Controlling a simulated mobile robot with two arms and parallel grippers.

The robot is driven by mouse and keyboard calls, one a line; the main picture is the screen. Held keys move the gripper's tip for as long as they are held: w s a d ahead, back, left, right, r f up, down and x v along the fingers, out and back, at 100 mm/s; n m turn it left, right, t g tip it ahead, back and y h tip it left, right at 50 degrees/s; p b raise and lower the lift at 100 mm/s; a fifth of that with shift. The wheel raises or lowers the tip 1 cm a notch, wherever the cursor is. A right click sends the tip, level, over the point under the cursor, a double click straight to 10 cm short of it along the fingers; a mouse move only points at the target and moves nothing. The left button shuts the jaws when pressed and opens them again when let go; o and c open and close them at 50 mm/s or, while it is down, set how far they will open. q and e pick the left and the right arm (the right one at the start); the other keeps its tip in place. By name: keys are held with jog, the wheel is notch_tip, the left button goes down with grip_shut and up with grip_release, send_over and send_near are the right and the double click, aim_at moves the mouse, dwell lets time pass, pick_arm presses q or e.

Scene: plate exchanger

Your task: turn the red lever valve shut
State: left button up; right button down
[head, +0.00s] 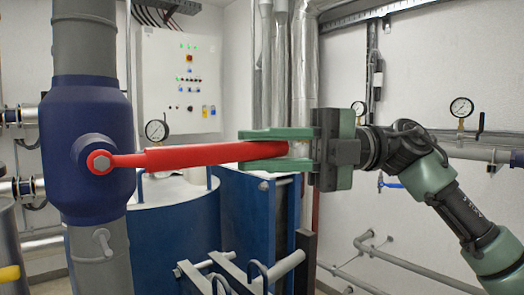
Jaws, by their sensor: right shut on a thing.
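The red lever (195,156) is bolted to the front of a dark blue valve body (85,188) on a vertical grey pipe at the left. The lever points right, close to horizontal, across the pipe. My right gripper (262,149) comes in from the right and is shut on the lever's free end, with one green finger above it and one below. The lever's tip is partly hidden between the fingers. My left gripper is not in view.
Behind the lever stand a blue tank (165,222) and blue plate frame (250,220). A control cabinet (180,80) hangs on the back wall. Gauges (461,108) and pipes line the right wall.

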jog(key=shift+a+f, duration=0.1)
jog(key=shift+f, duration=0.1)
jog(key=c, duration=1.4)
grip_release()
jog(key=shift+o, duration=1)
jog(key=shift+w+a, duration=0.1)
jog(key=shift+w, duration=0.05)
jog(key=shift+d, duration=0.25)
jog(key=v, duration=0.7)
jog(key=shift+w+d+b, duration=0.15)
jog(key=shift+b, duration=0.25)
